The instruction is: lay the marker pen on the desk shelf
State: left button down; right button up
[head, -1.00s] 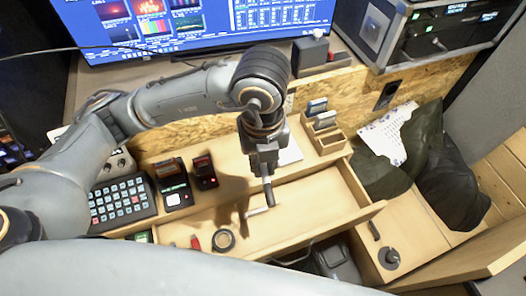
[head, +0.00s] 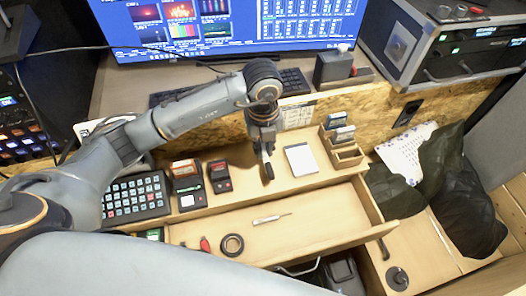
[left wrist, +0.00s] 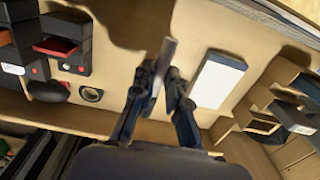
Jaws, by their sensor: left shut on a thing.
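My left gripper (head: 267,152) is shut on the marker pen. The dark end of the pen (head: 269,172) shows below the fingers in the head view. In the left wrist view, the grey end of the pen (left wrist: 167,50) sticks out between the two fingers (left wrist: 158,85). The gripper is over the desk shelf (head: 240,190), between a small black device and a white notepad (head: 301,159). I cannot tell whether the pen touches the shelf. My right gripper is not in view.
A keypad (head: 135,198) and two black devices (head: 218,176) stand left on the shelf. A wooden organizer (head: 346,153) stands right. The open drawer (head: 330,215) in front holds a screwdriver (head: 271,218) and a tape roll (head: 232,245). A monitor (head: 230,22) stands behind.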

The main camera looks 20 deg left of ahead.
aim_at(263, 149)
pick_arm(q)
jog(key=shift+w+a+f, duration=0.15)
jog(key=shift+w+f, duration=0.05)
jog(key=shift+f, duration=0.1)
notch_tip(263, 149, down, 3)
jog(key=shift+w+a+f+p, duration=0.1)
jog(key=shift+w+a+p, duration=0.05)
jog(key=shift+p, duration=0.45)
jog(key=shift+f, duration=0.2)
jog(key=shift+f, duration=0.25)
jog(key=c, duration=1.4)
grip_release()
jog(key=shift+r, duration=0.1)
jog(key=shift+o, duration=0.2)
